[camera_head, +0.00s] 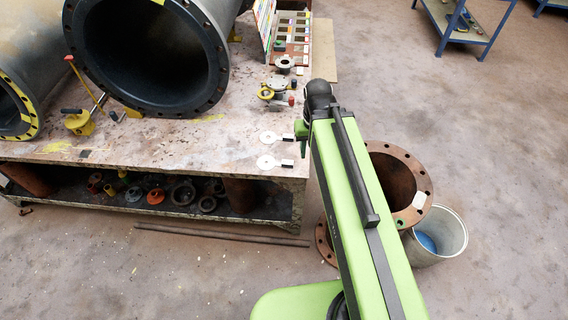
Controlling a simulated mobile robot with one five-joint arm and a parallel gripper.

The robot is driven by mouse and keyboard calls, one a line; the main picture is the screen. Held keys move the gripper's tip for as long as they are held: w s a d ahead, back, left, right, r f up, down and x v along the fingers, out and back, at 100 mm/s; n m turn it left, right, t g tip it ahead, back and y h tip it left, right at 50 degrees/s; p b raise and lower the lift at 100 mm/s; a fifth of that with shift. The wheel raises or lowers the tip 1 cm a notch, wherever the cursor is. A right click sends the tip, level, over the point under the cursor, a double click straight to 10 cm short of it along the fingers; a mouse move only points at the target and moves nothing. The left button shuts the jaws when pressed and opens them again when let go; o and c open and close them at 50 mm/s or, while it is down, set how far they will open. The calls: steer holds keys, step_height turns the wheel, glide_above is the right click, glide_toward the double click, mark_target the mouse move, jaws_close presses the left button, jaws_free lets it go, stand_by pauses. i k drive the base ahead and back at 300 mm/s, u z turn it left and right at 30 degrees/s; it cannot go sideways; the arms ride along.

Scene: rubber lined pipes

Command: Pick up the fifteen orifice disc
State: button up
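Two flat pale discs, each with a small hole and a tab with a black end, lie on the workbench near its right edge. One is the farther disc (268,137) and the other is the nearer disc (266,162). Any number on them is too small to read, so I cannot tell which is the fifteen orifice disc. My green arm reaches up the picture to the right of both discs, with its black joint beside the bench edge. My gripper's fingers do not show.
A rusty flanged pipe (412,165) and a grey bucket (450,235) stand right of my arm. Open floor lies farther right.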

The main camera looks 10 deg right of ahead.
mark_target(272, 163)
steer(key=z, duration=0.35)
steer(key=k, duration=0.1)
steer(key=z, duration=2.5)
steer(key=k, duration=2.15)
steer(key=u, duration=2.6)
steer(key=i, duration=1)
